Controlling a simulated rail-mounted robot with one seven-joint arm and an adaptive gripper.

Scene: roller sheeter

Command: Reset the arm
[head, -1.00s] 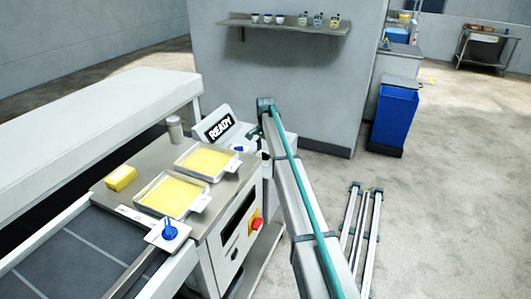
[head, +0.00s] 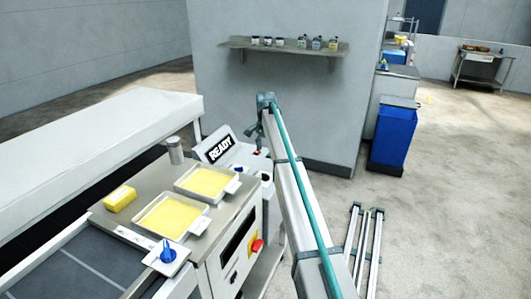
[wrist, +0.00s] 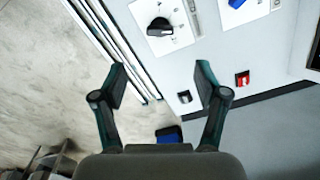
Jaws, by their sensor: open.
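My arm reaches up from the lower right in the head view, and my gripper (head: 252,132) hangs at its far end beside the READY display (head: 220,149) of the sheeter. In the wrist view my gripper (wrist: 161,84) is open, its two dark fingers spread wide with nothing between them. Beyond the fingers is a pale panel with a black knob (wrist: 160,27), a blue knob (wrist: 236,3), a red switch (wrist: 242,79) and a small black switch (wrist: 184,97). The fingers appear apart from these controls.
Two trays of yellow dough (head: 208,181) (head: 172,216) and a yellow block (head: 120,198) sit on the steel top (head: 225,210), with a blue knob (head: 167,251) in front. A shelf (head: 285,45) holds small jars.

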